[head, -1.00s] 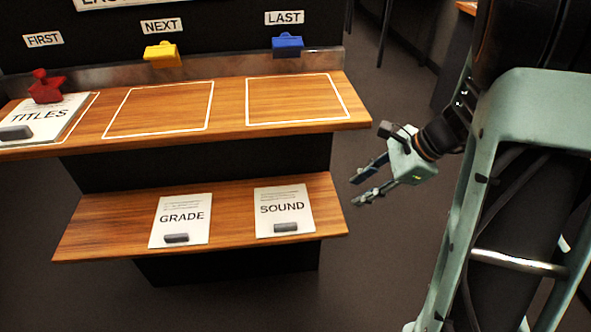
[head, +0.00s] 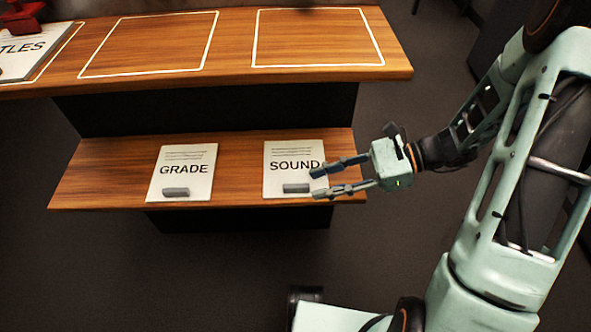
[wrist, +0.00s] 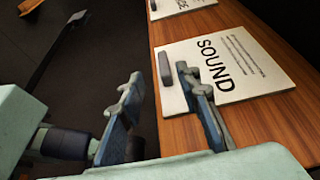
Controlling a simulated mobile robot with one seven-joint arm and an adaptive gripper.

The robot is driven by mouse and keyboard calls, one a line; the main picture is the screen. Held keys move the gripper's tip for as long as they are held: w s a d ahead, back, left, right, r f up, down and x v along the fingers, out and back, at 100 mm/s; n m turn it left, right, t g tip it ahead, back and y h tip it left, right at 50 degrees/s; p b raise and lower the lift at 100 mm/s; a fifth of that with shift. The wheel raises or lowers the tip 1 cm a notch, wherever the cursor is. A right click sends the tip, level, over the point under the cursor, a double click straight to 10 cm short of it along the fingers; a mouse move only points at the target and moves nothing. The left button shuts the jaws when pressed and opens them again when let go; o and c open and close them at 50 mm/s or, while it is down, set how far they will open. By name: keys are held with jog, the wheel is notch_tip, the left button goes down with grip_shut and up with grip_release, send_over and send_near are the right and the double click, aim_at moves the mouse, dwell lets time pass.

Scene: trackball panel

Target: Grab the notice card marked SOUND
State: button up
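The white SOUND card (head: 280,160) lies flat on the right part of the lower wooden shelf, with a grey block-like grip (head: 296,188) near its front edge. My gripper (head: 318,182) is open, its fingers pointing left at the card's right side. In the wrist view the SOUND card (wrist: 240,70) shows its lettering, and its grey grip (wrist: 165,69) lies ahead of the gap between my fingers (wrist: 158,90). One finger overlaps the card in that view; whether it touches, I cannot tell. Nothing is held.
The GRADE card (head: 185,155) lies to the left on the same lower shelf (head: 110,175). The upper shelf (head: 235,25) overhangs behind, with two empty white outlines. The TITLES card (head: 30,50) and a red clip (head: 25,17) are at its left end. Dark floor lies in front.

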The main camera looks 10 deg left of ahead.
aim_at(300, 186)
jog(key=x, duration=0.1)
jog(key=b+x, duration=0.1)
jog(key=x, duration=0.1)
jog(key=b+x, duration=0.1)
jog(key=x, duration=0.1)
jog(key=shift+w+a, duration=0.25)
jog(key=shift+a, duration=0.1)
grip_shut()
